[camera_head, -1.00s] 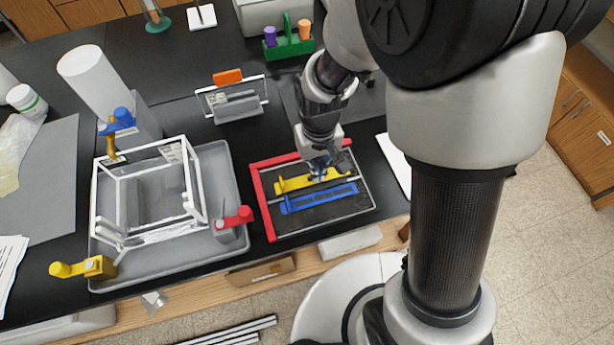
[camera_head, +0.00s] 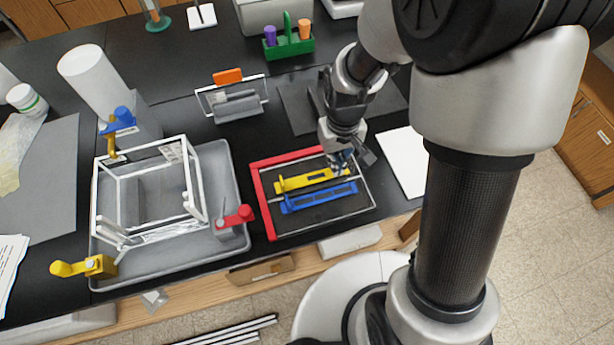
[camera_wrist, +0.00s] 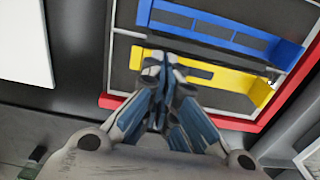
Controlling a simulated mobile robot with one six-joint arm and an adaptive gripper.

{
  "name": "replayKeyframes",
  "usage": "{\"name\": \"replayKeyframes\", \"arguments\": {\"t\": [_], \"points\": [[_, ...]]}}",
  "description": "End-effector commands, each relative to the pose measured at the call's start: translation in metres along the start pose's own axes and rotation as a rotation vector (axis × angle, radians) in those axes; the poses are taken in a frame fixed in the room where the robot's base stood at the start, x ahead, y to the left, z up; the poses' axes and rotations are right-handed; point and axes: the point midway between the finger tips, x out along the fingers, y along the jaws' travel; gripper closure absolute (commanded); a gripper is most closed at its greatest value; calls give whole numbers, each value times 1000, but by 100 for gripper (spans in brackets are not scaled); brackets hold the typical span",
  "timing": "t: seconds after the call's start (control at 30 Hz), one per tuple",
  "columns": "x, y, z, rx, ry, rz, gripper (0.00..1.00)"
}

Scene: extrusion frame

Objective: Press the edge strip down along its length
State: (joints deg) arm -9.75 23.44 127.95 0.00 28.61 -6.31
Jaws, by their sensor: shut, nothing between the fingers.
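A board with a dark face (camera_head: 325,210) lies at the table's front, with red strips (camera_head: 262,204) along its left and back edges and a thin light edge elsewhere. I cannot tell which piece is the edge strip. A long yellow piece (camera_head: 305,180) and a long blue piece (camera_head: 318,197) lie side by side on it. My gripper (camera_head: 342,172) is shut and empty at the yellow piece's right end. In the wrist view, my gripper's tips (camera_wrist: 160,68) overlap the end of the yellow piece (camera_wrist: 215,80); contact is unclear. The blue piece (camera_wrist: 215,30) lies beyond.
Left of the board, a grey tray (camera_head: 222,175) holds a white open frame (camera_head: 147,150), with a red-handled clamp (camera_head: 236,217) nearby. A white sheet (camera_head: 403,158) lies at right. A green holder (camera_head: 289,46) and an upright panel with an orange clip (camera_head: 228,77) stand behind.

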Motion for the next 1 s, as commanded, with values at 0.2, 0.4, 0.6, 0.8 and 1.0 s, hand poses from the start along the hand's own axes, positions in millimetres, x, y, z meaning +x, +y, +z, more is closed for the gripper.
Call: {"name": "replayKeyframes", "arguments": {"t": [0.2, 0.4, 0.6, 0.8, 1.0], "points": [[2, 0, 0, 0, 0, 0, 100], [6, 0, 0, 0, 0, 0, 100], [10, 0, 0, 0, 0, 0, 100], [14, 0, 0, 0, 0, 0, 100], [18, 0, 0, 0, 0, 0, 100]]}}
